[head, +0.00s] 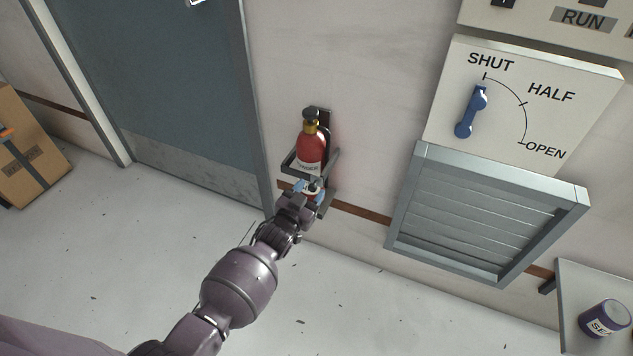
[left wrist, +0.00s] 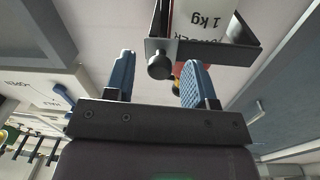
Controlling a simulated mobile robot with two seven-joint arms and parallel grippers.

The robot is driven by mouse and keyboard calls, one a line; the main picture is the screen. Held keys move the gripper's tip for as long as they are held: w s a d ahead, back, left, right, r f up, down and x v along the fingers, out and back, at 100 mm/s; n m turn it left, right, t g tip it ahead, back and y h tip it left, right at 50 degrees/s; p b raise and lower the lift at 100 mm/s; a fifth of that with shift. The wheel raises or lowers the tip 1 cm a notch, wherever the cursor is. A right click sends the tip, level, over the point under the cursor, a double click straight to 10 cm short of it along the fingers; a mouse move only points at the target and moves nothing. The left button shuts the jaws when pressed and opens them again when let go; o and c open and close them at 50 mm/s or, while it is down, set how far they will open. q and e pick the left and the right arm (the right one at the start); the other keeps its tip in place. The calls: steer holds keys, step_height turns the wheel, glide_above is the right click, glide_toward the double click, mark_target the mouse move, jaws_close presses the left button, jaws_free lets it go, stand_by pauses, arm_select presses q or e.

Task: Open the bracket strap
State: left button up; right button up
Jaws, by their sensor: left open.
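A small red fire extinguisher (head: 310,150) with a black head stands upright in a dark wall bracket (head: 326,122). The dark bracket strap (head: 291,167) runs around the front of its body and appears closed. My left gripper (head: 310,187) is at the front of the strap, its blue fingers apart. In the left wrist view, the open left gripper (left wrist: 158,75) has a round dark knob (left wrist: 160,66) of the strap (left wrist: 215,50) between its fingertips, seemingly not clamped. The extinguisher's white label (left wrist: 208,18) shows behind the strap. The gripper hides the bracket's lower part. My right gripper is not in view.
A blue-grey door (head: 185,90) is left of the bracket. A louvred vent (head: 475,215) and a panel with a blue lever (head: 470,112) are on the right. A shelf (head: 570,280) holds a purple can (head: 604,318). A cardboard box (head: 25,150) stands far left. Floor is clear.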

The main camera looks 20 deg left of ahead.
arm_select(q)
steer(key=shift+w, duration=0.45)
steer(key=shift+s, duration=0.1)
jaws_close()
steer(key=shift+s+r, duration=0.1)
